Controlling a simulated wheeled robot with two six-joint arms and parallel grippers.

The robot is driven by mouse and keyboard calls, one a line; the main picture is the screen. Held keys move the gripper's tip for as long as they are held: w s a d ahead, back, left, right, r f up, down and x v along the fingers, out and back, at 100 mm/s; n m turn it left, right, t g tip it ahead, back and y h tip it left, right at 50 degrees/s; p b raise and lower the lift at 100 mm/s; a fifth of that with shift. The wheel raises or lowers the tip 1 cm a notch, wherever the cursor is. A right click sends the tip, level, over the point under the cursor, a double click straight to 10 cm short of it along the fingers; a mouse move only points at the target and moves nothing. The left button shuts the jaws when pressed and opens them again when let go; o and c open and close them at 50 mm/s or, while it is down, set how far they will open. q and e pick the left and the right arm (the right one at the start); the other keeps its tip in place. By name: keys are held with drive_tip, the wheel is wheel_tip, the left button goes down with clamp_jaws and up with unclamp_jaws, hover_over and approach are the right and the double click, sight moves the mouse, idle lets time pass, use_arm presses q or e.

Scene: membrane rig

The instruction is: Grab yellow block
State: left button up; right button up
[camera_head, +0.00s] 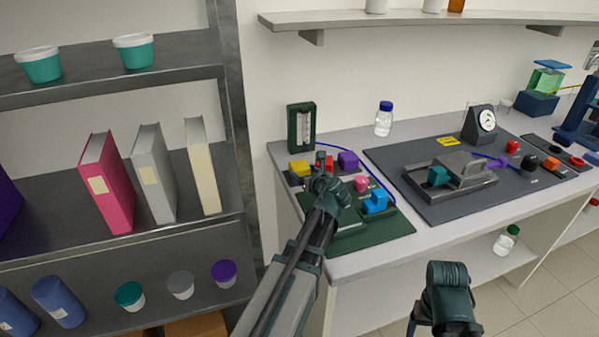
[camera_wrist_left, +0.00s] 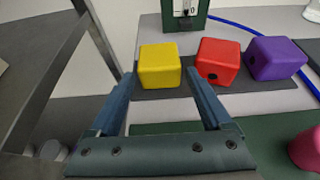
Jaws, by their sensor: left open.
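The yellow block (camera_head: 299,168) sits at the left end of a dark strip on the bench, beside a red block (camera_head: 325,162) and a purple block (camera_head: 347,159). In the left wrist view the yellow block (camera_wrist_left: 159,66) is just beyond my fingertips, roughly between their lines, with the red block (camera_wrist_left: 218,61) and purple block (camera_wrist_left: 275,58) to its right. My left gripper (camera_wrist_left: 160,82) is open and empty; it also shows in the head view (camera_head: 323,178), in front of the blocks. My right arm shows at the bottom of the head view, but its fingers cannot be made out.
A green gauge stand (camera_head: 301,127) is behind the blocks. A blue block (camera_head: 375,201) and a pink piece (camera_head: 361,184) are right of my left gripper, by the green mat (camera_head: 392,228). A metal shelf (camera_head: 240,150) stands close on the left.

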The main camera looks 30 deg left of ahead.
sight(303, 172)
use_arm(q)
drive_tip(key=b+x, duration=0.1)
drive_tip(key=x, duration=0.1)
drive_tip(key=b+x, duration=0.1)
drive_tip(key=x, duration=0.2)
drive_tip(key=shift+f, duration=0.25)
drive_tip(key=shift+r, duration=0.1)
drive_tip(key=shift+c, duration=0.6)
drive_tip(key=c, duration=1.1)
drive_tip(key=shift+r, duration=0.1)
